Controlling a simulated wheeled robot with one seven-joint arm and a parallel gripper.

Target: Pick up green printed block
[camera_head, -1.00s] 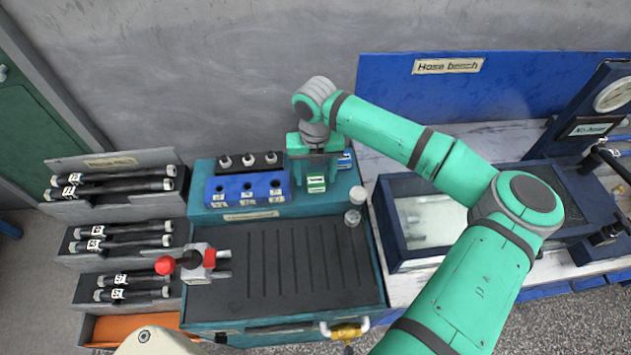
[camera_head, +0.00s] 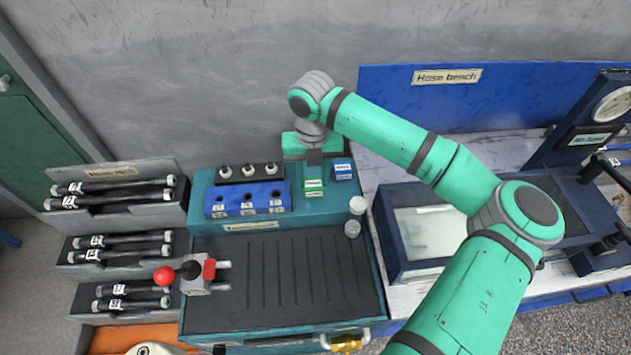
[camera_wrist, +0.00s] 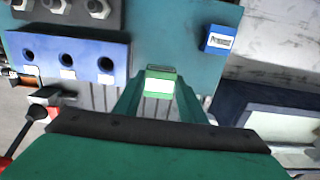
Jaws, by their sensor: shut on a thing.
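The green printed block (camera_head: 313,187) has a white label and sits between the fingers of my gripper (camera_head: 314,172) at the right end of the teal bench's back ledge. In the wrist view the green block (camera_wrist: 160,80) is between the two fingertips of my gripper (camera_wrist: 159,88), which are shut on it. The head view does not clearly show whether the block is resting on the ledge or just above it.
A blue printed block (camera_head: 342,169) stands just right of my gripper. A blue rack with holes (camera_head: 247,198) is to the left, with several fittings behind it. Small clear jars (camera_head: 352,228) stand at the front right.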

